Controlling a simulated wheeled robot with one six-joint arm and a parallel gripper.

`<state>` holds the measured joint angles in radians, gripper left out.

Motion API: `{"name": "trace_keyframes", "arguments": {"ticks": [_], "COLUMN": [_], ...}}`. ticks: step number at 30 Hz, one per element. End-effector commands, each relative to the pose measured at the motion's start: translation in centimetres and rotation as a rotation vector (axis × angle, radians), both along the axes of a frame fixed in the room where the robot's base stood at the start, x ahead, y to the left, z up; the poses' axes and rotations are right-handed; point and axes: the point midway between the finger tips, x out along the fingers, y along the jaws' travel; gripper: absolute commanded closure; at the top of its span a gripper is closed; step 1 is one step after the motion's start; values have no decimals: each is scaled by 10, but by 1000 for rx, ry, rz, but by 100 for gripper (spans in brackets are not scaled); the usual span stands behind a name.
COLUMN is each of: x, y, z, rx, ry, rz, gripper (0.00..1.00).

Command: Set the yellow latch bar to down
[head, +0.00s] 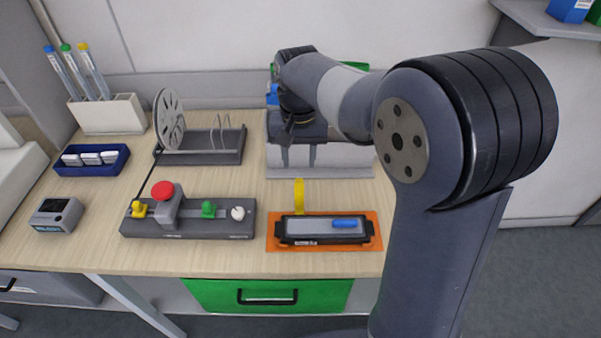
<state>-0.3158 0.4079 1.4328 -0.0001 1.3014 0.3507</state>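A yellow bar (299,195) stands upright at the back edge of an orange plate (273,236), behind a dark tray (284,233) holding a grey block with a blue piece on it. It is the thing that looks like the latch bar. My gripper (291,128) hangs at the back of the table, over a grey and white unit, behind and above the yellow bar and apart from it.
A dark control box (190,228) with a red button, yellow and green knobs and a white ball is left of the plate. A reel holder (228,150), a blue tray (92,173) and a pen holder (110,116) stand farther left. Bare wood lies around the plate.

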Motion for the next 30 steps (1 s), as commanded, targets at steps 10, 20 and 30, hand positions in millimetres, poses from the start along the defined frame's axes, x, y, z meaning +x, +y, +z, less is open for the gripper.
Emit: {"name": "trace_keyframes", "arguments": {"ticks": [10,20,30], "x": [0,0,0], "y": [0,0,0], "z": [-54,-62,-61], "rx": [-1,0,0], "ry": [2,-1,-1], "rz": [1,1,1], "gripper": [60,60,82]}}
